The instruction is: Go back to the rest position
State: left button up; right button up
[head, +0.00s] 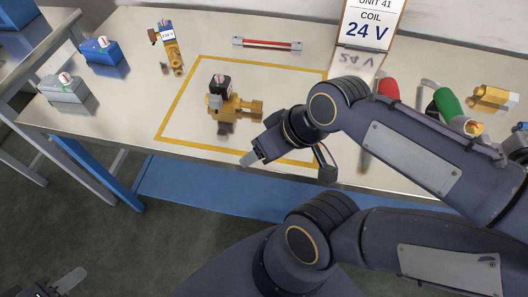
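My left gripper (68,281) shows at the bottom left corner, off the table's front edge over the floor. One pale fingertip is in view, and the rest is cut off by the frame. My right gripper (250,158) is at the end of the arm coming in from the right, by the table's front edge, below and right of the brass valve. Its pale tip points down and left. I cannot tell the finger gap of either one. The brass valve (236,106) with a black coil (219,84) stands inside the yellow outline (172,107), apart from both grippers.
On the table (130,112) are a blue block (101,53), a grey block (64,90), a small brass part with a blue label (172,48), a red rod (267,44), a sign (371,25), red (388,88) and green (448,105) parts, and a brass fitting (491,97).

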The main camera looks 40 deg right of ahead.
jog(key=shift+s+a+f+m, duration=0.3)
jog(key=shift+s+f+m, duration=0.05)
jog(key=shift+m, duration=0.65)
jog(key=shift+r, duration=0.1)
notch_tip(320, 180, up, 5)
jog(key=p, duration=0.5)
jog(key=shift+r, duration=0.1)
